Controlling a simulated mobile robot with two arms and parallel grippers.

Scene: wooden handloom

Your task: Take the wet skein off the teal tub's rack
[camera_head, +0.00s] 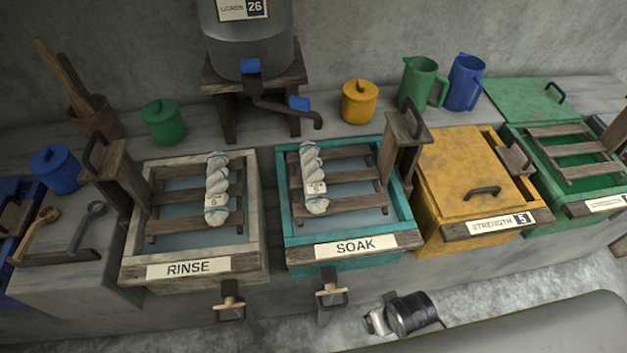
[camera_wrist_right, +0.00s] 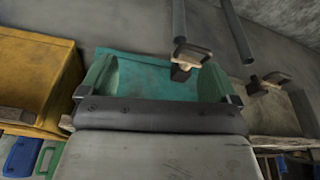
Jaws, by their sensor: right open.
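The teal tub (camera_head: 398,203) labelled SOAK stands in the middle of the bench in the head view. A slatted wooden rack (camera_head: 352,178) lies across it over the liquid. A white twisted skein (camera_head: 311,160) with a paper tag lies lengthwise over the left part of the rack. My right gripper (camera_head: 374,321) is at the bottom of the head view, in front of and apart from the teal tub. In the right wrist view my right gripper (camera_wrist_right: 157,80) is open and empty, with the teal tub (camera_wrist_right: 150,62) beyond its fingers. My left gripper is not in view.
A RINSE tub (camera_head: 258,205) with another skein (camera_head: 217,188) stands left. A lidded yellow tub (camera_head: 455,165) and a green tub (camera_head: 590,165) stand right. A wooden post (camera_head: 403,145) rises at the teal tub's right edge. Handled taps (camera_head: 331,293) stick out below the front.

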